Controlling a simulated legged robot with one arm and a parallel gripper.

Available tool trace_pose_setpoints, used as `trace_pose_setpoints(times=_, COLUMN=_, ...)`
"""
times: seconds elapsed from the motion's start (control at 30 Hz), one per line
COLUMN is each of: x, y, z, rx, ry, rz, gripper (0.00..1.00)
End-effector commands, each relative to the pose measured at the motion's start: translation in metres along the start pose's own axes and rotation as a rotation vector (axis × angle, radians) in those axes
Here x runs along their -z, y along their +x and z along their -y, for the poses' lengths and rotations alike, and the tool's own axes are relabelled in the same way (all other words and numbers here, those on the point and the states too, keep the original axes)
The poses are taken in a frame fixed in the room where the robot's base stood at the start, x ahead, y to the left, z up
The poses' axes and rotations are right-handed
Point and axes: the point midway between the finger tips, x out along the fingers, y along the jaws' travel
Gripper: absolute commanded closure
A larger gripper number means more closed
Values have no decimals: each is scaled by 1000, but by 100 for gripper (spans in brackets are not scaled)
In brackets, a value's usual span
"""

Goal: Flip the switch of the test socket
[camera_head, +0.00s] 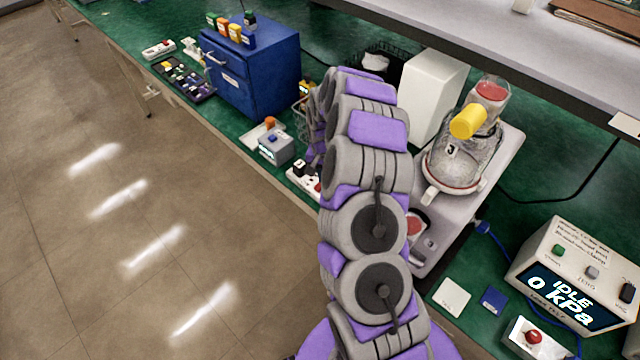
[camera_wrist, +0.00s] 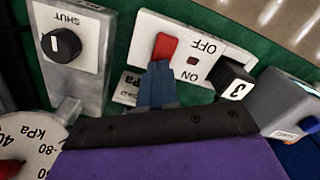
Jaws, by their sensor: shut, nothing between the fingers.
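The test socket (camera_wrist: 205,62) is a white block with OFF and ON printed on it, upside down in the wrist view. Its red rocker switch (camera_wrist: 165,46) is at the left part of the block, beside a small dark red lamp (camera_wrist: 193,60). In the head view, the socket (camera_head: 296,181) is partly hidden behind my arm.
A grey valve box with a black knob (camera_wrist: 62,44) stands left of the socket, and a gauge (camera_wrist: 35,145) is nearby. A grey-blue box (camera_wrist: 285,100) is close on the right. The pump with its glass jar (camera_head: 465,155) stands right of my arm.

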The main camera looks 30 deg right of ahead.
Motion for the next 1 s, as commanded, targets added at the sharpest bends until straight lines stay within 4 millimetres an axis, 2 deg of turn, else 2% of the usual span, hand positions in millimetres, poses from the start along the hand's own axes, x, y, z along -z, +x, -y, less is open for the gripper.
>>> trace_pose_setpoints(times=0.73, x=0, y=10, z=0, rx=-1, ry=0, rz=2, gripper=100)
trace_pose_setpoints(times=1.0, x=0, y=-2, z=0, rx=0, ry=0, rz=0, gripper=100)
